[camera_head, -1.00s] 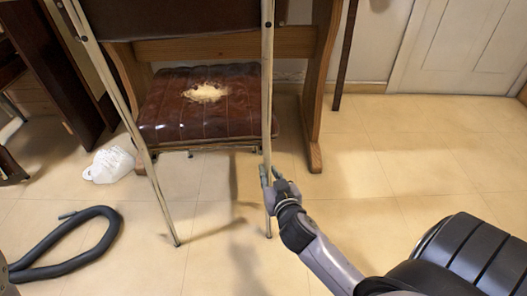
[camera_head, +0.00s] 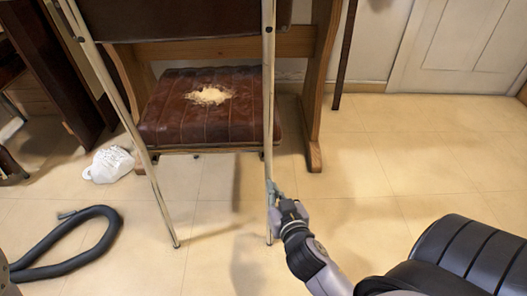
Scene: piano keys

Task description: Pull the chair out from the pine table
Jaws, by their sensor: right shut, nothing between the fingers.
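The chair (camera_head: 170,112) has a worn, dark red-brown seat with a pale torn patch, a dark backrest and thin pale metal legs. It stands upright with its back towards me and its seat close to the pine table (camera_head: 318,110), whose end support and beam show behind it. My right gripper (camera_head: 274,188) is shut and empty, beside the lower part of the chair's right rear leg (camera_head: 268,150). I cannot tell whether its fingers touch the leg. My left gripper is not in view.
A dark hose (camera_head: 95,245) lies curled on the floor at lower left. A crumpled white thing (camera_head: 108,165) lies left of the chair. Dark wooden furniture (camera_head: 45,75) stands at far left. The tiled floor right of the chair is open up to a pale door (camera_head: 460,50).

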